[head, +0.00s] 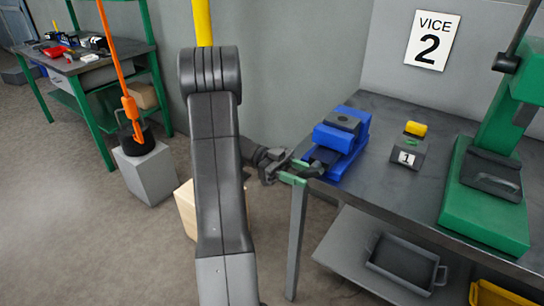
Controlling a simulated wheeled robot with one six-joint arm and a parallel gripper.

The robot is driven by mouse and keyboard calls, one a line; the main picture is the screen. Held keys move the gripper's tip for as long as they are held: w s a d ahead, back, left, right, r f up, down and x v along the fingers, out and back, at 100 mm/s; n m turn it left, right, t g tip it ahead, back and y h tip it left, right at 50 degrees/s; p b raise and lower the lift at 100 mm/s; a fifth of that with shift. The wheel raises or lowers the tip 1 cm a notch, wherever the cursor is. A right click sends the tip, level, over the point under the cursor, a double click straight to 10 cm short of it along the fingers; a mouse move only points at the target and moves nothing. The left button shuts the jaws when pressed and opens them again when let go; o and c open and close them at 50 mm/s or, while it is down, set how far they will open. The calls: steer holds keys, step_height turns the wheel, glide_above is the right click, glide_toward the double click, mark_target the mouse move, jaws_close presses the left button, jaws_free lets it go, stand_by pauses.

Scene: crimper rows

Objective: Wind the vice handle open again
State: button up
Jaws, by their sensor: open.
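The blue vice (357,132) stands at the left end of the dark workbench, with a dark block on its top. My gripper (298,171) is at the front of the vice, just off the bench's left corner. Its green-tipped fingers are open, one above the other in the picture. The dark handle end of the vice (318,168) shows small and close to the fingertips. I cannot tell whether the fingers touch it or stand around it.
A grey block labelled 1 (407,158) with a yellow piece sits right of the vice. A green press (487,205) stands further right. A sign (433,40) reads VICE 2. A tray (400,266) lies on the lower shelf.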

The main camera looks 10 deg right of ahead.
steer(key=p+v, duration=1.1)
steer(key=p, duration=0.7)
steer(key=shift+w+a+p, duration=0.2)
steer(key=shift+p, duration=0.1)
